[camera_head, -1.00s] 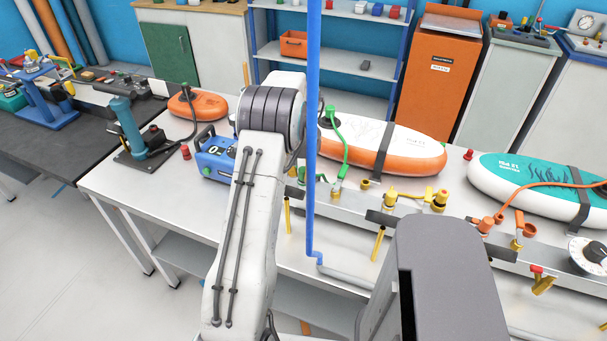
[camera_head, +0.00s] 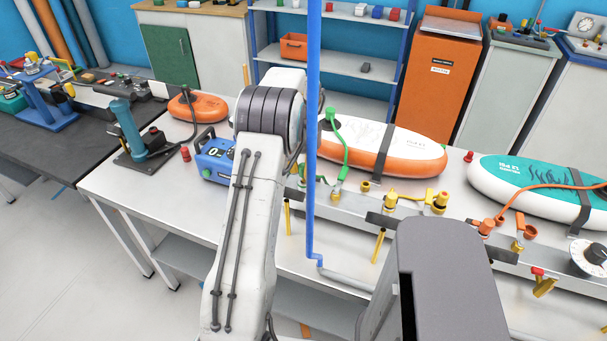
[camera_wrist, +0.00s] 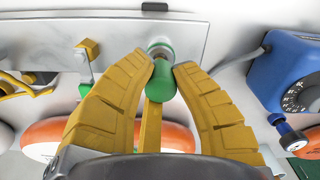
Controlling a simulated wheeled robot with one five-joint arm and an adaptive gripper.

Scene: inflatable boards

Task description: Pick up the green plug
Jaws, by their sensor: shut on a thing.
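The green plug (camera_wrist: 162,84) is a short green cylinder between the fingertips of my gripper (camera_wrist: 164,67) in the wrist view. The yellow fingers are shut on its sides. Just beyond its upper end is a silvery fitting with a pale green ring (camera_wrist: 159,44), on a grey metal rail (camera_wrist: 50,35). I cannot tell whether the plug is still joined to the fitting. In the head view my arm hides the gripper, and I cannot make out the held plug there.
A blue pump box (camera_head: 215,157) stands left of my arm; it also shows in the wrist view (camera_wrist: 285,70). A green hose (camera_head: 345,150) rises to a white-orange board (camera_head: 390,145). The rail with yellow valves (camera_head: 392,197) runs right. A blue upright pipe (camera_head: 312,100) stands beside my arm.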

